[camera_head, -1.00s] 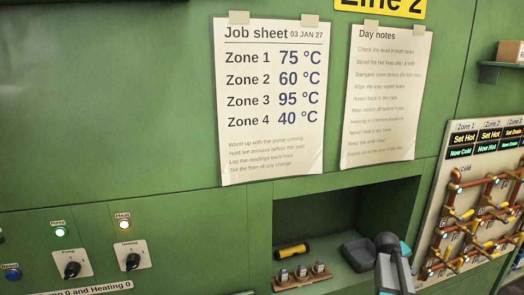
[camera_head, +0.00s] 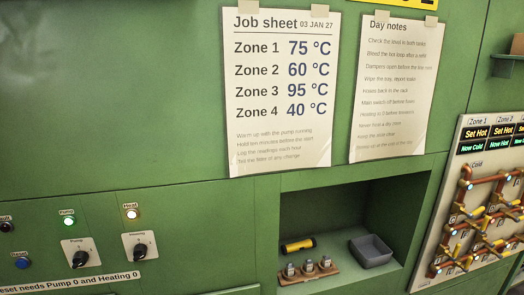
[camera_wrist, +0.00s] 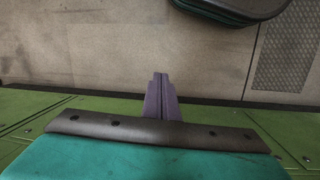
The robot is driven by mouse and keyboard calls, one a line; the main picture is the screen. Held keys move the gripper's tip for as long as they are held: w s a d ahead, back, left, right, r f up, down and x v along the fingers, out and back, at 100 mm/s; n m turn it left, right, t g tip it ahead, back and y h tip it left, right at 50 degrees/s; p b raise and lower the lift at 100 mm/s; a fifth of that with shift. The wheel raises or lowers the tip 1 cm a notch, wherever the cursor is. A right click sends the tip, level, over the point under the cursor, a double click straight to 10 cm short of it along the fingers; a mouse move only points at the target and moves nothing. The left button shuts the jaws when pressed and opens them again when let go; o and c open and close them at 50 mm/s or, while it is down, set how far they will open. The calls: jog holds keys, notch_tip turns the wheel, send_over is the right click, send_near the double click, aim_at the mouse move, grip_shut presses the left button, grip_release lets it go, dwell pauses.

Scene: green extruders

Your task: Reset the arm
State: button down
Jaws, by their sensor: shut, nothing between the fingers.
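My gripper (camera_wrist: 160,77) shows in the wrist view as two purple-grey fingers pressed together with nothing between them. It points over a tan floor, clear of any object. My arm and gripper do not show in the head view now.
A green panel holds a job sheet (camera_head: 282,90), day notes (camera_head: 393,90), a Pump knob (camera_head: 81,257) and a second knob (camera_head: 140,250). A recess holds a grey tray (camera_head: 372,251), a yellow-black cylinder (camera_head: 299,245) and a small rack (camera_head: 309,271). A pipe board (camera_head: 480,210) stands right.

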jog(key=s+a+f+g, duration=0.1)
jog(key=s+a+f, duration=0.1)
jog(key=s, duration=0.5)
jog(key=s+a+f+m+g+y, duration=0.1)
jog(key=s+a+f+g, duration=0.1)
jog(key=s+a, duration=0.3)
jog(key=s+a+f+g, duration=0.1)
jog(key=s+a+f, duration=0.2)
jog(key=s, duration=0.6)
jog(key=shift+s+a+f+b, duration=0.35)
jog(key=shift+s+f+b, duration=0.05)
jog(key=shift+f, duration=0.35)
